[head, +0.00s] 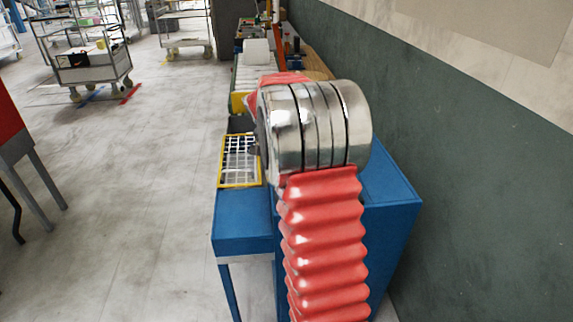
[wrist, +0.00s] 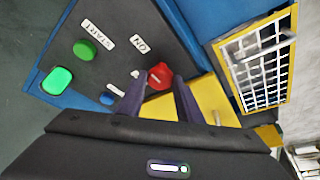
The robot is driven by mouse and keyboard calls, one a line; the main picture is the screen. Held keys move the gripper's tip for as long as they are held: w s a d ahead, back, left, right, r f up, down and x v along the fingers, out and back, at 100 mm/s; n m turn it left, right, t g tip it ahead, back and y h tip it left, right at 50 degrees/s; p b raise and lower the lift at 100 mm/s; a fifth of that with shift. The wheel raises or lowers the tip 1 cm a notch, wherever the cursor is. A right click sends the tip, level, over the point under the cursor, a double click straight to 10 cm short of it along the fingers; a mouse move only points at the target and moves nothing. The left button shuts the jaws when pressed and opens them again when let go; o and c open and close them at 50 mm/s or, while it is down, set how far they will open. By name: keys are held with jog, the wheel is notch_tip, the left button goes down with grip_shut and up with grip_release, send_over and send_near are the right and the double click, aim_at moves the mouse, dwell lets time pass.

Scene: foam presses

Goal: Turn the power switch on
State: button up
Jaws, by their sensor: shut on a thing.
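The dark control panel (wrist: 125,50) shows in the wrist view with labels reading START and ON. A red switch knob (wrist: 161,74) on it shows between my fingertips, against a yellow area. My gripper (wrist: 159,85) has its two dark fingers on either side of the red knob and is shut on it. Which way the knob is turned is hard to tell. In the head view my own arm hides the gripper and the panel.
A green button (wrist: 84,50), a lit green square (wrist: 57,81) and a blue button (wrist: 107,98) are near the knob. A yellow-framed grid (head: 240,184) stands beside the blue machine (head: 242,222).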

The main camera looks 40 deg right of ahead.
jog(key=shift+a+f, duration=0.1)
jog(key=shift+a, duration=0.05)
dwell(0.3)
jog(key=o, duration=1)
jog(key=shift+r, duration=0.2)
jog(key=v, duration=1.3)
jog(key=shift+r, duration=0.25)
